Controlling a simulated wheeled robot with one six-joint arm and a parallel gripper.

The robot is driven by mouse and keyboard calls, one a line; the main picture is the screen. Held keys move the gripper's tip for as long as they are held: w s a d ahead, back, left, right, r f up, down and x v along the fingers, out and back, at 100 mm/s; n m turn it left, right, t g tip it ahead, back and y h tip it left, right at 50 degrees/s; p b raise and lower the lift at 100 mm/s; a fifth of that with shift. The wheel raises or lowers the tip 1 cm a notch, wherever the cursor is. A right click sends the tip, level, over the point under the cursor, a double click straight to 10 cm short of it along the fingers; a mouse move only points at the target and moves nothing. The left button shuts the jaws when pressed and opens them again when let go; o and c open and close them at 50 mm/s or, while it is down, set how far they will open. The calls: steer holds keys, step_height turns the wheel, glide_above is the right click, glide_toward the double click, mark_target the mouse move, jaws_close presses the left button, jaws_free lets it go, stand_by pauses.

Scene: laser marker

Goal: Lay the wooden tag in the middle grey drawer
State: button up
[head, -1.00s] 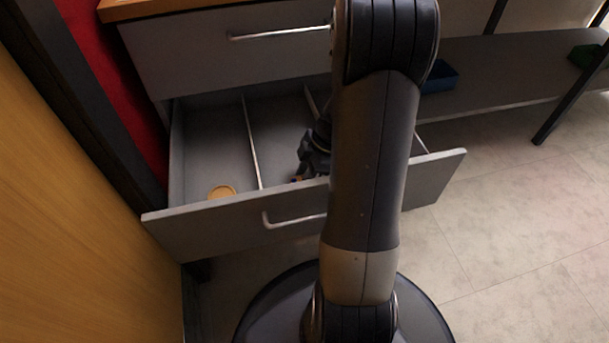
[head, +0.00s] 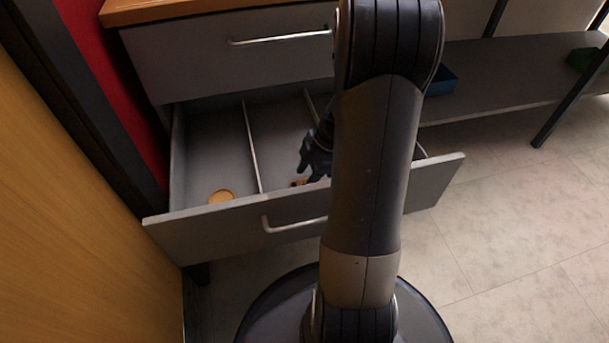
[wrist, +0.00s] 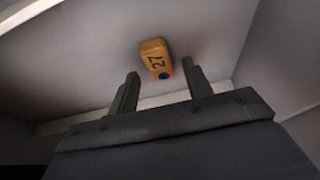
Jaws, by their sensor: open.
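The wooden tag (wrist: 156,58) is a small orange-brown block with the number 27 and a blue dot. It lies on the floor of the open grey drawer (head: 185,230), in the compartment to the right of the left divider. It shows as a small spot in the head view (head: 299,183), partly hidden by my arm. My gripper (wrist: 160,72) is open, with its fingers apart and nothing held between them. The tag shows just beyond the fingertips in the wrist view. In the head view my gripper (head: 307,165) is inside the drawer, just above the tag.
A round yellow disc (head: 220,196) lies in the drawer's left compartment. Thin dividers (head: 251,146) split the drawer. A closed drawer (head: 190,55) with a bar handle is above. A blue bin (head: 441,80) and a green bin (head: 585,60) stand on the shelf at right.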

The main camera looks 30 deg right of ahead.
steer(key=p+v, duration=0.3)
steer(key=v, duration=0.7)
steer(key=shift+d+r, duration=0.15)
steer(key=shift+r, duration=0.2)
stand_by(0.6)
